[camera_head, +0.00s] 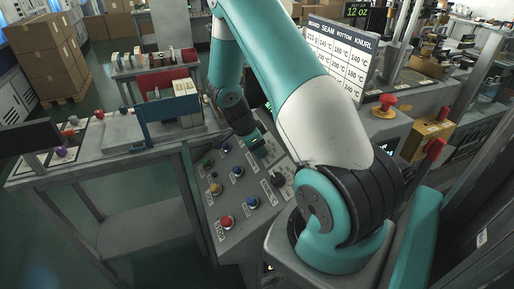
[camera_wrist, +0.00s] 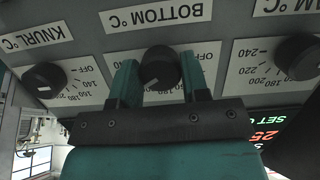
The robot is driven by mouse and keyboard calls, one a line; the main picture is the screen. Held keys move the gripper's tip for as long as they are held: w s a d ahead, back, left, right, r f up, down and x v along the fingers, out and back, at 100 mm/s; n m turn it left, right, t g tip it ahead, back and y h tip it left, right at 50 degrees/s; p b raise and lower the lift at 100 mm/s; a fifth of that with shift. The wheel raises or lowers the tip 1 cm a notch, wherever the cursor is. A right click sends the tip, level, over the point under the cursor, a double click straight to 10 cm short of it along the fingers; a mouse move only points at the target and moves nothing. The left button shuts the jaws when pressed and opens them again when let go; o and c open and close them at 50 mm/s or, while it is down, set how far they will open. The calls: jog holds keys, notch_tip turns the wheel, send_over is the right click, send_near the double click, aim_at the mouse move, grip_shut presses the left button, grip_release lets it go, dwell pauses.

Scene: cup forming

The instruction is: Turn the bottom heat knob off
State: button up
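The bottom heat knob (camera_wrist: 160,68) is a dark round knob below an upside-down "BOTTOM °C" label (camera_wrist: 160,13) in the wrist view. A lighter mark on the knob faces its lower left. Parts of its dial numbers show below it; the rest is covered by my fingers. My gripper (camera_wrist: 158,70) has its two teal fingers apart, one on each side of the knob. Whether they touch it is hard to tell. In the head view my gripper (camera_head: 257,147) is at the upper part of the grey control panel, and the knob is hidden there.
A red lit display (camera_wrist: 270,135) is at lower right. Several coloured buttons, including a red stop button (camera_head: 226,222), are on the panel.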

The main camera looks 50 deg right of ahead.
dwell(0.3)
jog(key=n, duration=0.3)
jog(key=shift+w+n+g+b, duration=0.1)
jog(key=shift+n+g+b, duration=0.25)
jog(key=shift+n+g, duration=0.05)
jog(key=n, duration=0.3)
jog(key=shift+g, duration=0.4)
jog(key=n+g, duration=0.1)
jog(key=n, duration=0.3)
jog(key=shift+n, duration=0.4)
jog(key=n, duration=0.3)
jog(key=shift+w+g+p, duration=0.1)
jog(key=shift+g+p, duration=0.2)
jog(key=n+h, duration=0.1)
jog(key=n, duration=0.3)
jog(key=shift+g+p, duration=0.3)
jog(key=shift+p, duration=0.05)
jog(key=n+h, duration=0.1)
jog(key=n, duration=0.2)
jog(key=shift+n+p, duration=0.4)
jog(key=n, duration=0.3)
jog(key=n+h+p, duration=0.1)
jog(key=n, duration=0.3)
jog(key=shift+a+h, duration=0.1)
jog(key=shift+h, duration=0.2)
